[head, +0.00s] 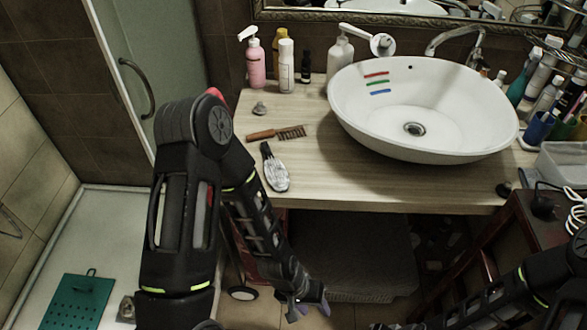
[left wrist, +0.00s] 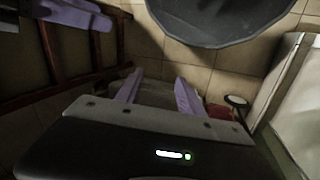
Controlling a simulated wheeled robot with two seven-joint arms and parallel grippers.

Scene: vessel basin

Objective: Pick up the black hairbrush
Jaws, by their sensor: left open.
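A hairbrush with a black handle and a pale, clear-looking head (head: 275,174) lies on the wooden counter, near its front left edge. My left gripper (head: 308,306) hangs low in front of the counter, well below and apart from the brush. Its two purple fingers (left wrist: 158,92) are spread and empty in the left wrist view, over the floor. The brush is not in that view. My right arm reaches in from the lower right of the head view. Purple fingers, seemingly of my right gripper (left wrist: 75,14), show at the upper left of the left wrist view; their opening is unclear.
A wooden-handled brush (head: 276,133) lies just behind the black one, with a small knob-like item (head: 259,108) beyond. Bottles (head: 286,65) stand at the back. A white basin (head: 425,108) fills the counter's right. A dark wooden stool (head: 490,245) stands in front.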

